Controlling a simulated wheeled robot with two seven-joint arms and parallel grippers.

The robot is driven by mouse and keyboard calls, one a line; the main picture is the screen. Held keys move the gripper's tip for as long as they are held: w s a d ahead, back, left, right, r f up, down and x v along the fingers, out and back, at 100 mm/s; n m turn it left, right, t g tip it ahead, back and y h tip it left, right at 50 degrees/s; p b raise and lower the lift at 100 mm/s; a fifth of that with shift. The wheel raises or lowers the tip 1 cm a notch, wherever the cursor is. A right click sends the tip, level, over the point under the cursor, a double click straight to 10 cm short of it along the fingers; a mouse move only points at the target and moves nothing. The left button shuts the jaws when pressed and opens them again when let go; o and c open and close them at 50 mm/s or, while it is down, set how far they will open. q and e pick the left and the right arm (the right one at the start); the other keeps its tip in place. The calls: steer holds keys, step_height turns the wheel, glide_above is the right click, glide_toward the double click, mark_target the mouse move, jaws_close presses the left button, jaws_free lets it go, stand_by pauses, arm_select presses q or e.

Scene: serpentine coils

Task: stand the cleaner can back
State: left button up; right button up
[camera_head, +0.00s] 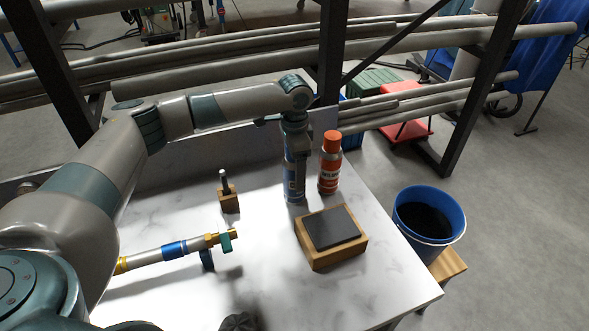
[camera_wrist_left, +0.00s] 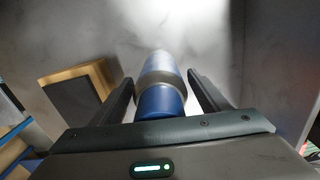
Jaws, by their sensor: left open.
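A blue can (camera_head: 292,188) stands upright on the white table near its back edge, its upper part covered by my left gripper (camera_head: 296,152). In the left wrist view the blue can (camera_wrist_left: 160,98), with a grey band, lies between the two fingers. The left gripper (camera_wrist_left: 160,95) is open, with a gap visible beside the can. An orange-capped can (camera_head: 330,168) with a red and white label stands upright just right of the blue can. The pictures do not show which can is the cleaner can.
A wooden block with a dark top (camera_head: 333,228) sits in front of the cans. A small wooden holder (camera_head: 229,202) with a dark upright piece stands left. A pipe with a valve (camera_head: 175,250) lies front left. A blue bucket (camera_head: 428,215) stands off the table's right edge.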

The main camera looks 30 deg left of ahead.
arm_select(q)
steer(key=shift+r, duration=0.1)
step_height(320, 180, up, 11)
steer(key=b, duration=0.4)
steer(key=shift+f, duration=0.2)
steer(key=shift+r, duration=0.75)
